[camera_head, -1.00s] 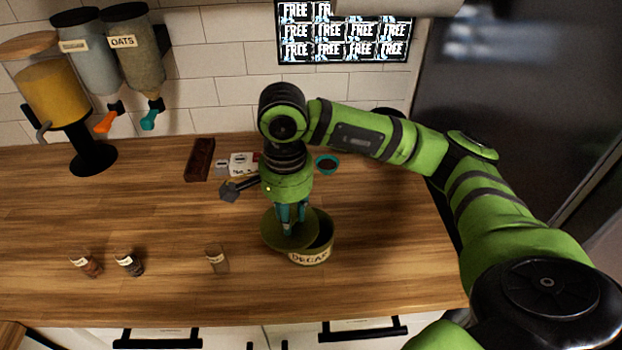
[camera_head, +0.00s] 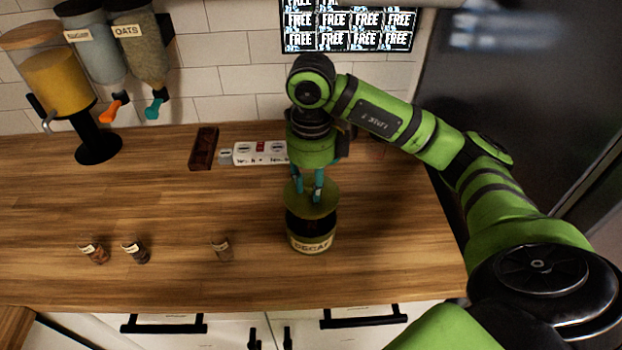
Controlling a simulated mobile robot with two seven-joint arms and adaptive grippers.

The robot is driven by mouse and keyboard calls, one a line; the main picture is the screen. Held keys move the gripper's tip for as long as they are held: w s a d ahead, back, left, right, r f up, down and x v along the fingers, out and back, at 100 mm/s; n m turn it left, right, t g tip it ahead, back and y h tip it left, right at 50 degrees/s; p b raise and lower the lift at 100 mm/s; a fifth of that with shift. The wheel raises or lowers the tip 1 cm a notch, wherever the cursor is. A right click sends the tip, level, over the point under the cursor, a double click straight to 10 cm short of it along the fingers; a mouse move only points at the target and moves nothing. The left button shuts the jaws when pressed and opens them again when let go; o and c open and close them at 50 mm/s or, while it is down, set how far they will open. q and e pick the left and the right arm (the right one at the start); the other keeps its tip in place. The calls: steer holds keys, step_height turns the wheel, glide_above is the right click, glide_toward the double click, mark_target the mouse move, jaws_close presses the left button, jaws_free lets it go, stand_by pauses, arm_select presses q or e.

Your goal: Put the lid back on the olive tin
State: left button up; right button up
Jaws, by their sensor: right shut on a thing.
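The round olive lid (camera_head: 310,211) is held in my right gripper (camera_head: 308,196), whose teal fingers are shut on its top. The olive tin (camera_head: 312,246), with a pale DECAF label on its front, stands upright on the wooden counter. The lid is lined up left to right with the tin and appears above it. A dark area of the tin's opening shows between the lid and the label, so the lid looks apart from the front rim. Its contact at the back is hidden. My left gripper is out of view.
A white power strip (camera_head: 258,153) and a dark brown tray (camera_head: 203,149) lie behind. Dispensers (camera_head: 55,85) stand back left. The counter between jars and tin is clear.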

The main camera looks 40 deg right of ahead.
mark_target(311, 201)
steer(key=shift+f+b, duration=1.8)
steer(key=shift+f, duration=0.85)
steer(key=shift+f+b, duration=0.15)
steer(key=shift+b, duration=0.6)
stand_by(0.6)
steer(key=o, duration=1.6)
steer(key=shift+r+p, duration=2.35)
steer(key=shift+r, duration=1.2)
